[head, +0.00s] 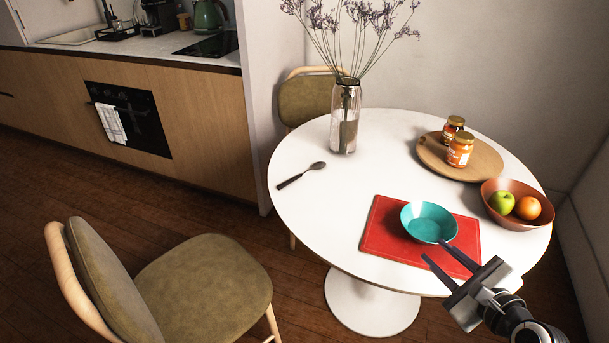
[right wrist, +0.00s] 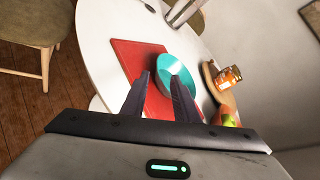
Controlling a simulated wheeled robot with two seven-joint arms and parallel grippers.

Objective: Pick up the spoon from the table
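The spoon (head: 301,175) lies flat near the left edge of the round white table (head: 320,215). It has a dark handle pointing toward the edge and a metal bowl end. My right gripper (head: 436,252) is open and empty over the front right edge of the table, near the red mat and well apart from the spoon. In the right wrist view its two fingers (right wrist: 154,98) are spread, with the teal bowl beyond them. My left gripper is not in view.
A teal bowl (head: 428,222) sits on a red mat (head: 383,234). A fruit bowl (head: 493,207) and a wooden board (head: 432,154) with two jars stand to the right. A glass vase (head: 344,115) stands behind the spoon. A chair (head: 200,285) is at the left front.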

